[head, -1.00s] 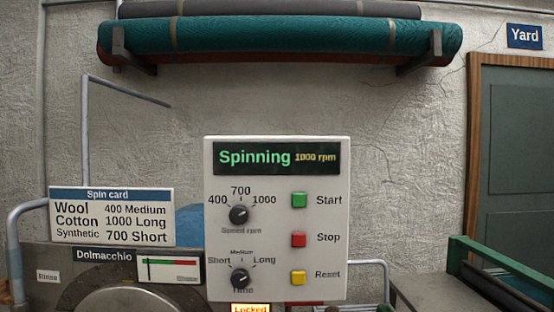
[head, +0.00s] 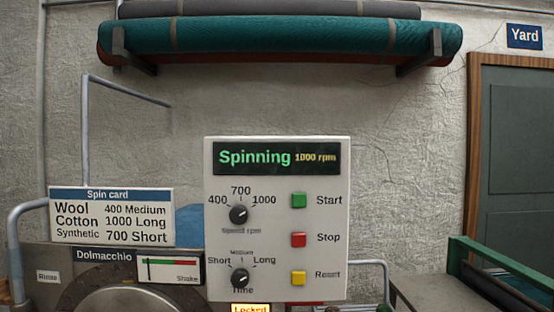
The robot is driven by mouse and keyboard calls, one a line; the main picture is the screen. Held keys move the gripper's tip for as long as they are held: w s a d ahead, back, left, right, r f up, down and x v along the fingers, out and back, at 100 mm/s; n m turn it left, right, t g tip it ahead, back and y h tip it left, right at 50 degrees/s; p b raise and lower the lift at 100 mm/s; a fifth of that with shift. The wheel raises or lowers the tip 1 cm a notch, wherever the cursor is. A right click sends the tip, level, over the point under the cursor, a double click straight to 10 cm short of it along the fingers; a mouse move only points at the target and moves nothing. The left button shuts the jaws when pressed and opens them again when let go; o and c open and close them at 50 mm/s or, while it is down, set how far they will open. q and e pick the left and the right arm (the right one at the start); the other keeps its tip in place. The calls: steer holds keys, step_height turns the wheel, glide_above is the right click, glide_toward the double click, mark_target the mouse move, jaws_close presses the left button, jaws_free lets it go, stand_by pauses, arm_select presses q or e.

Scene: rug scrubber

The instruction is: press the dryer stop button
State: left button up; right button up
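The white dryer control panel (head: 330,255) stands in the middle of the head view. Its display (head: 276,158) reads "Spinning 1000 rpm". The red Stop button (head: 298,240) sits between the green Start button (head: 298,200) above and the yellow Reset button (head: 298,278) below. A speed knob (head: 239,214) and a time knob (head: 240,278) are on the panel's left side. A lit "Locked" sign (head: 250,308) shows just under the panel. Neither of my grippers is in view.
A spin card (head: 111,216) and the Dolmacchio machine (head: 40,258) with a shake gauge (head: 170,268) are at left. Rolled rugs (head: 280,36) rest on wall brackets above. A green-railed bench (head: 500,268) and a door (head: 520,150) are at right.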

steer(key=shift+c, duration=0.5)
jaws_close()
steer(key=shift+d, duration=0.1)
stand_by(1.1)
